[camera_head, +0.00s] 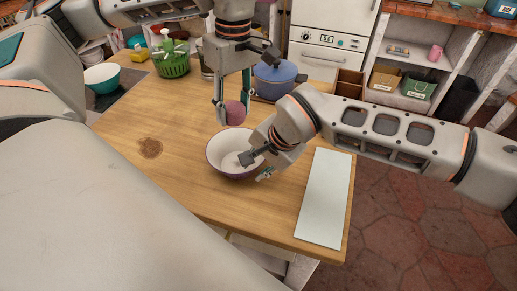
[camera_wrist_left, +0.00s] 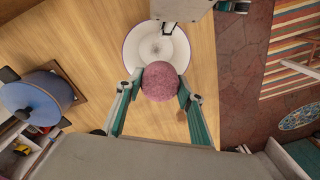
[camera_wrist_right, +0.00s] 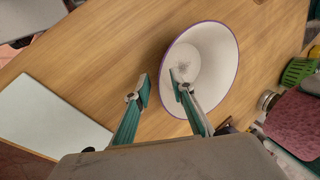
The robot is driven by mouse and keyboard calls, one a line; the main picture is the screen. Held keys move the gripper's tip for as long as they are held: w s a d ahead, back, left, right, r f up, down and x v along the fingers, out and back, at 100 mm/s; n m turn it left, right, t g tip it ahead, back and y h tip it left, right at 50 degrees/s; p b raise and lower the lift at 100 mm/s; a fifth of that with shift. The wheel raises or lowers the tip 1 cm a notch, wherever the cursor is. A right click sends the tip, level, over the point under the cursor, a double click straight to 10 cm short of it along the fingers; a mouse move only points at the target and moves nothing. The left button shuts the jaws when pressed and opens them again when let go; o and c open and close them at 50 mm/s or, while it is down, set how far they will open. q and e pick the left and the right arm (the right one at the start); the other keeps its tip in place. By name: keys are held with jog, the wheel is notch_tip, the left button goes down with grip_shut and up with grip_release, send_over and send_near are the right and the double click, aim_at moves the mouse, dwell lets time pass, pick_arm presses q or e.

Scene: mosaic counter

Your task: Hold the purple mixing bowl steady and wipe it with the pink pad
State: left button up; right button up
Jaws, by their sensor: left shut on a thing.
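The mixing bowl (camera_head: 221,150), white inside with a purple rim, stands upright on the wooden counter. A grey smudge shows on its inside in the left wrist view (camera_wrist_left: 157,49) and right wrist view (camera_wrist_right: 186,68). My left gripper (camera_head: 232,108) is shut on the round pink pad (camera_head: 236,114), holding it above the bowl's far side; the pad also shows in the left wrist view (camera_wrist_left: 161,83). My right gripper (camera_wrist_right: 160,88) is open across the bowl's near right wall, one finger inside and one outside, with a gap outside the rim.
A pale board (camera_head: 324,197) lies on the counter right of the bowl. A blue pot (camera_head: 275,79) stands behind, right of my left gripper. A green basket (camera_head: 172,62) and a teal-and-white bowl (camera_head: 102,77) stand at the back left. The counter left of the bowl is clear except for a brown stain (camera_head: 150,148).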

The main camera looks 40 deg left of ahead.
aim_at(232, 123)
grip_shut()
pick_arm(q)
jog(key=f, duration=0.2)
jog(key=s+f, duration=0.1)
jog(key=f, duration=0.1)
jog(key=shift+a+f, duration=0.1)
notch_tip(232, 123, down, 3)
jog(key=shift+f, duration=0.1)
dwell(0.4)
jog(key=shift+t+h, duration=0.5)
